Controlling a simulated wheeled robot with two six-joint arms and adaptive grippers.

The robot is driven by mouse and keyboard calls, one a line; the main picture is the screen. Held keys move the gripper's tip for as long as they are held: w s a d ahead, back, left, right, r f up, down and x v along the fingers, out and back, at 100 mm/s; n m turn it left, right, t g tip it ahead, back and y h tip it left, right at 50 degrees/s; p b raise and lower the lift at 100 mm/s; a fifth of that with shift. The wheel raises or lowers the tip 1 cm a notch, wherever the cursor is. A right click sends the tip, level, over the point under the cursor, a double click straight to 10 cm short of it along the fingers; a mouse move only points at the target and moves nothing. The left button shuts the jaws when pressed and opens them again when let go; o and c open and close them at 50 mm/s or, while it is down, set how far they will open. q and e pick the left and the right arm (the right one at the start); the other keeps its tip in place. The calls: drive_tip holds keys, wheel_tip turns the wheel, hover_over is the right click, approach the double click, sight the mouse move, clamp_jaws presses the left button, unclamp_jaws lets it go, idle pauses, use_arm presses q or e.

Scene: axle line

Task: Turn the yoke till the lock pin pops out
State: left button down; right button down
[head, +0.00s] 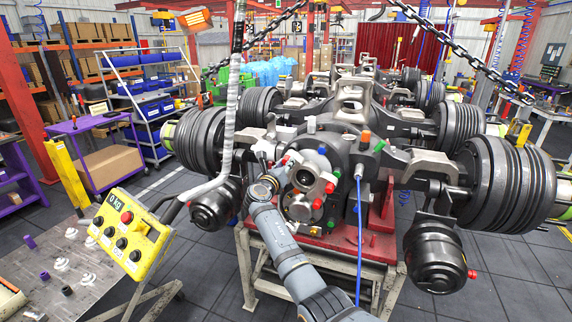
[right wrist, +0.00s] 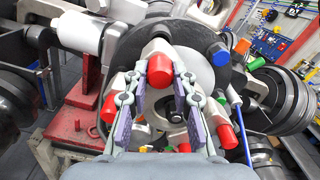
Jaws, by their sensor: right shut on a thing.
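The yoke (head: 304,179) is a grey metal piece with red caps on the front of the axle's dark round housing (head: 336,152). My right gripper (head: 279,161) reaches up to the yoke's upper left side. In the right wrist view, the fingers of my right gripper (right wrist: 160,82) stand on both sides of a red-capped yoke arm (right wrist: 141,72), shut on it. Another red cap (right wrist: 226,136) shows at lower right. I cannot tell which part is the lock pin, or whether it is out. My left gripper is not in view.
The axle rests on a red-topped stand (head: 339,243). Black canisters (head: 436,255) hang below the hubs (head: 496,184). A yellow control box (head: 131,231) and grey pipe (head: 234,90) are at left. A blue hose (head: 359,235) hangs in front. Chains (head: 452,52) hang overhead.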

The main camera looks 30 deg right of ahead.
drive_tip(key=shift+a+f, duration=0.1)
drive_tip(key=shift+f, duration=0.05)
drive_tip(key=c, duration=1.3)
unclamp_jaws()
drive_tip(key=shift+o, duration=1)
drive_tip(key=shift+w+a, duration=0.1)
drive_tip(key=shift+w, duration=0.05)
drive_tip(key=v, duration=1.2)
